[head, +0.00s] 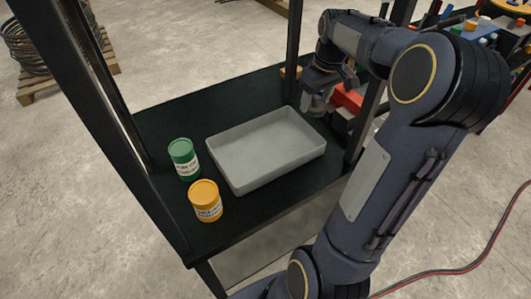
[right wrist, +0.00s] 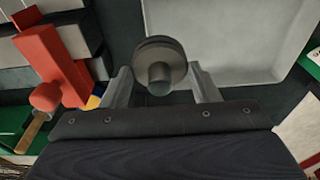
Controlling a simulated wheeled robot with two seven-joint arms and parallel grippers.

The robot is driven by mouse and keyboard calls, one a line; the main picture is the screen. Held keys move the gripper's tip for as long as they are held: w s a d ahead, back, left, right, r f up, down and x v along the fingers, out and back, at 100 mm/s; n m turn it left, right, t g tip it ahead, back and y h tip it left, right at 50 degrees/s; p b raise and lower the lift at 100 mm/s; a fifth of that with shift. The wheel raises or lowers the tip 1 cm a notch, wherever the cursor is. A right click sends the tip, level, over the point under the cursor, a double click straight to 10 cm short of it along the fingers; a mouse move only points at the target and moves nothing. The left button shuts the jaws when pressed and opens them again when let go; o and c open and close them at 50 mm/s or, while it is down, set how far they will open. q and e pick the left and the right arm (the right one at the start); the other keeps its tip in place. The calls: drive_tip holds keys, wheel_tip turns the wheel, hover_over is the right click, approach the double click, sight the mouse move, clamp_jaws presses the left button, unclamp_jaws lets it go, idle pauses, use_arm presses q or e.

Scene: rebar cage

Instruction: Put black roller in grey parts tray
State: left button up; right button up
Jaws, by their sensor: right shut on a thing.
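The grey parts tray (head: 262,178) lies on the black shelf and is empty. In the right wrist view the tray (right wrist: 225,35) fills the upper right. My right gripper (head: 314,103) is at the tray's far right corner in the head view. In the right wrist view my right gripper (right wrist: 163,85) is shut on the black roller (right wrist: 160,58), a dark round disc with a short stub toward the camera. The roller appears beside or over the tray's edge; its height is unclear. The roller cannot be made out in the head view. My left gripper is not in view.
A green can (head: 183,160) and an orange can (head: 205,202) stand left of the tray. Dark posts frame the shelf. Red items (head: 347,99) lie right of the tray; a red hammer-like object (right wrist: 50,60) shows in the wrist view.

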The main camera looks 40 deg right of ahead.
drive_tip(key=w+a+f, duration=0.2)
drive_tip(key=a+f, duration=0.1)
drive_tip(key=a, duration=0.1)
drive_tip(key=w+a+f+p, duration=0.1)
drive_tip(key=a+f, duration=0.2)
drive_tip(key=a, duration=0.1)
drive_tip(key=w+a+f, duration=0.2)
drive_tip(key=a+f, duration=0.1)
drive_tip(key=shift+w+a, duration=0.3)
drive_tip(key=shift+a, duration=0.1)
drive_tip(key=shift+w+a+f, duration=0.1)
drive_tip(key=shift+a+f, duration=0.05)
drive_tip(key=shift+f, duration=0.75)
drive_tip(key=shift+a+f, duration=0.1)
drive_tip(key=shift+f, duration=0.8)
drive_tip(key=shift+f, duration=0.2)
drive_tip(key=o, duration=1.3)
